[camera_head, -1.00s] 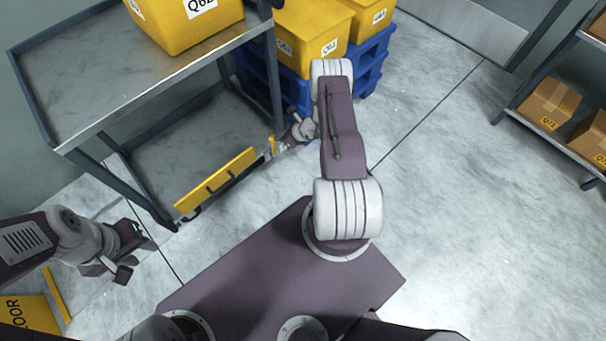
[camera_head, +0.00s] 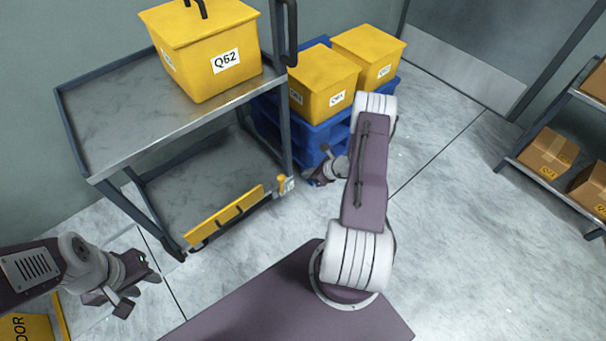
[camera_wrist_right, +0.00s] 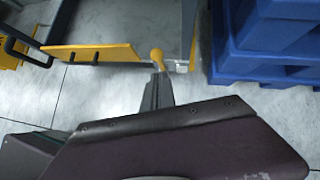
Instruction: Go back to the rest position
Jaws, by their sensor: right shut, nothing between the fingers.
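My right arm reaches forward in the head view, and its gripper (camera_head: 318,182) hangs low beside the blue pallets, partly hidden by the arm. In the right wrist view the gripper's fingers (camera_wrist_right: 158,92) are shut together and empty, with a small yellow knob showing just past their tip. My left gripper (camera_head: 138,290) is at the lower left of the head view, in front of the cart's near corner. Its fingers look apart, with nothing between them.
A grey cart (camera_head: 110,130) carries a yellow lidded box (camera_head: 190,60) marked Q62. Blue pallets (camera_head: 310,145) hold yellow boxes. A shelf with cartons (camera_head: 548,155) stands right; floor between is clear.

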